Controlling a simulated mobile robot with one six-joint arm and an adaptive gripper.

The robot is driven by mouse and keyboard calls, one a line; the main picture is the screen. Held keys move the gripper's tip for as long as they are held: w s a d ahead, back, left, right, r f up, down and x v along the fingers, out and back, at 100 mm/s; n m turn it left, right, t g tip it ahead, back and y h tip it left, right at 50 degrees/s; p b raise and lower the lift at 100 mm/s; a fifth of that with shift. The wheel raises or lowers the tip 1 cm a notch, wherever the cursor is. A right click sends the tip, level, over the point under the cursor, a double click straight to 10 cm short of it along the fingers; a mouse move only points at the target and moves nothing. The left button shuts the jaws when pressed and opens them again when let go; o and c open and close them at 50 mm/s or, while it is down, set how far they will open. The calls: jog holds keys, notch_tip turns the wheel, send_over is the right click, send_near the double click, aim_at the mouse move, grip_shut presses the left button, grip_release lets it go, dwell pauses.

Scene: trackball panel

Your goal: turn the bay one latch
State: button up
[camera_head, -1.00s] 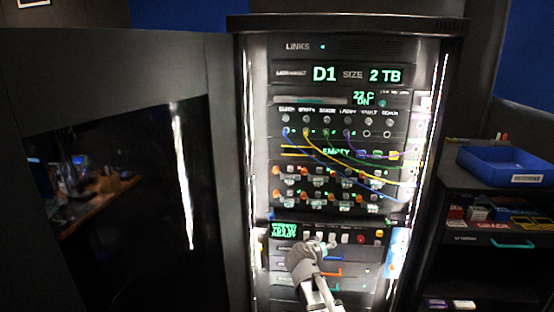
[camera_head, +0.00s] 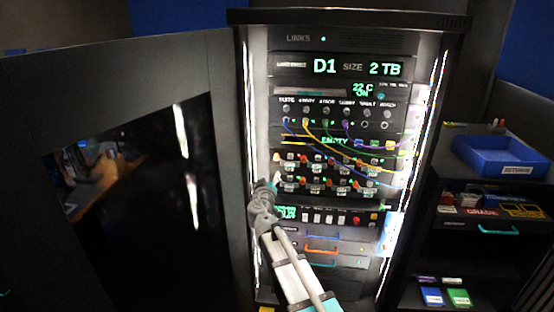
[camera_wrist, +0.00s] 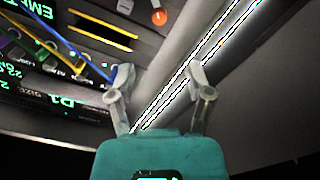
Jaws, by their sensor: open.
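The rack's bays sit in two rows of small orange and white latches, with green labels under them. My gripper (camera_head: 267,186) is at the lower left of the rows, in front of the rack, and hides part of the lower left end. In the wrist view an orange round latch (camera_wrist: 158,17) shows beyond my open, empty gripper (camera_wrist: 160,75), apart from its fingers.
The rack's bright left edge strip (camera_head: 250,120) runs close beside my gripper. Coloured cables (camera_head: 300,135) hang across the panel above the bays. The open dark door (camera_head: 140,180) stands at left. A blue bin (camera_head: 500,158) sits on the shelf at right.

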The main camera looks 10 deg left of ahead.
aim_at(276, 159)
jog(key=shift+w, duration=0.1)
jog(key=w, duration=1.3)
jog(key=shift+w+d, duration=0.3)
jog(key=shift+w, duration=0.05)
grip_shut()
